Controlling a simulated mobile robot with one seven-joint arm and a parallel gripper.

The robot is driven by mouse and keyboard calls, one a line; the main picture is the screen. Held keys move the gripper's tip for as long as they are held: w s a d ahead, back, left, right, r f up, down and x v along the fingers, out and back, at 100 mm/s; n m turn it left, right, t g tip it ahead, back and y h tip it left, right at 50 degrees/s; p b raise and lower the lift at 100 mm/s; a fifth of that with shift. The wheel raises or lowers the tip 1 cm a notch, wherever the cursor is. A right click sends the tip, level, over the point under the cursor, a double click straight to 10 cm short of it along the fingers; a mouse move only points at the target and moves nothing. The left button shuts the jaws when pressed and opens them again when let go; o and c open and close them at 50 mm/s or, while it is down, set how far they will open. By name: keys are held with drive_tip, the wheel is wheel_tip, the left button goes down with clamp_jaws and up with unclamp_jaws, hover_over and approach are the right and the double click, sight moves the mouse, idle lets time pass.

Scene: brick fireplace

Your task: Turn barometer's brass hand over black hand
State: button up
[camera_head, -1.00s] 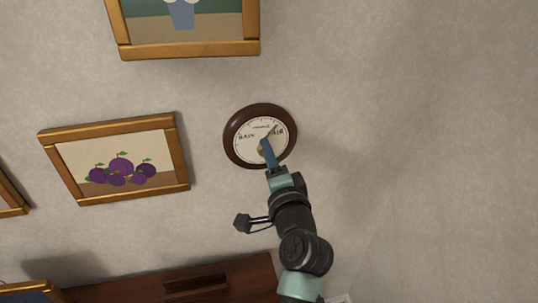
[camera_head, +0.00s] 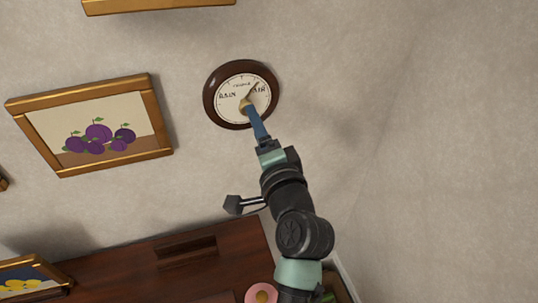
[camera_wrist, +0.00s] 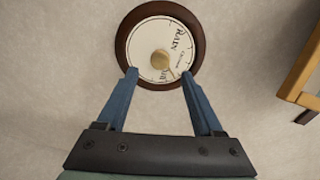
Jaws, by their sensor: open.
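The round barometer (camera_head: 212,96) hangs on the wall, with a dark wooden rim and a cream dial lettered RAIN and, partly hidden, FAIR. It also shows in the wrist view (camera_wrist: 122,38). A brass knob (camera_wrist: 160,60) sits at the dial's middle. A thin hand (camera_wrist: 172,72) points from it toward the FAIR side; I cannot tell the brass and black hands apart. My gripper (camera_wrist: 159,74) is open and empty. Its blue fingers lie on either side of the knob's line, with the tips over the dial's lower part. In the head view my gripper (camera_head: 252,110) hides part of the lower dial.
A framed plum picture (camera_head: 95,127) hangs left of the barometer, and another frame (camera_head: 150,4) above. A dark wooden surface (camera_head: 205,262) lies below, with a yellow-fruit picture (camera_head: 30,280) and a pink round object (camera_head: 261,294). The wall to the right is bare.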

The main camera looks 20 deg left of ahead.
drive_tip(key=b+v, duration=0.1)
drive_tip(key=v, duration=0.7)
drive_tip(key=shift+b, duration=0.4)
drive_tip(key=d+r+n+t+h, duration=0.2)
drive_tip(key=r+n+t, duration=0.1)
drive_tip(key=r, duration=0.6)
drive_tip(key=d+r+n+t+h, duration=0.1)
drive_tip(key=d+r+n+t, duration=0.15)
drive_tip(key=r, duration=0.65)
drive_tip(key=s+d+r+n+t+h, duration=0.1)
drive_tip(key=s+d+r+t+h, duration=0.2)
drive_tip(key=s+r, duration=0.2)
drive_tip(key=s+d+r+n+t+h, duration=0.2)
drive_tip(key=s+d+r+t+h, duration=0.1)
drive_tip(key=r, duration=0.9)
drive_tip(key=shift+s+r+t+h, duration=0.3)
drive_tip(key=shift+s+t+h, duration=0.2)
drive_tip(key=shift+s, duration=0.5)
drive_tip(key=shift+d, duration=0.1)
